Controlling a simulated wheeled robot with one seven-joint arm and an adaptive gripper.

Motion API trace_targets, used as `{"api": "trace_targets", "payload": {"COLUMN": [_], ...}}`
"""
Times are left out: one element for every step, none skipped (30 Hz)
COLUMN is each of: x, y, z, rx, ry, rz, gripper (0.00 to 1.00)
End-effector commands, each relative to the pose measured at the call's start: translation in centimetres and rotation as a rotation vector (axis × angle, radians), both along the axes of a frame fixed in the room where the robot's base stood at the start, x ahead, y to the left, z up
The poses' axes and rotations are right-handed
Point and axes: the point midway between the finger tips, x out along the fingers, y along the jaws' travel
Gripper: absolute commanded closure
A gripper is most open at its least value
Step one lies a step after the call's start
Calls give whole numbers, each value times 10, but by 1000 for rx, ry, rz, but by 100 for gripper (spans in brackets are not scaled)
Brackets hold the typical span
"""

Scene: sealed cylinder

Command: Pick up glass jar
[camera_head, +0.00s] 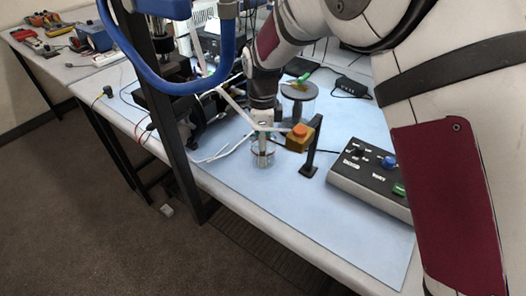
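My gripper (263,150) points down just above the blue mat, near the front edge of the table. At its fingertips is a small clear object that looks like a glass jar (269,157), with reddish marks near its rim. The fingers overlap it in the picture, and I cannot tell whether they grip it or only stand around it.
A black post with a yellow-brown block and orange button (299,137) stands close to the right of my gripper. A control box (372,178) with knobs sits farther right. Black equipment and white cables (214,157) lie left. The blue mat (290,205) is clear in front.

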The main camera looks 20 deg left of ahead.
Motion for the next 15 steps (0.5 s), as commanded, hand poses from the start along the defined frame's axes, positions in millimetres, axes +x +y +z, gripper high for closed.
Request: {"api": "trace_targets", "payload": {"x": [0,0,0,0,0,0,0,0,0,0,0,0,0,0,0], "y": [0,0,0,0,0,0,0,0,0,0,0,0,0,0,0], "z": [-2,-2,-2,-2,-2,-2,-2,-2,-2,-2,-2,-2,-2,-2,-2], "rx": [0,0,0,0,0,0,0,0,0,0,0,0,0,0,0], "ry": [0,0,0,0,0,0,0,0,0,0,0,0,0,0,0], "rz": [0,0,0,0,0,0,0,0,0,0,0,0,0,0,0], "gripper": [23,23,23,23,23,23,23,27,36,43,50,59,66,73,80]}}
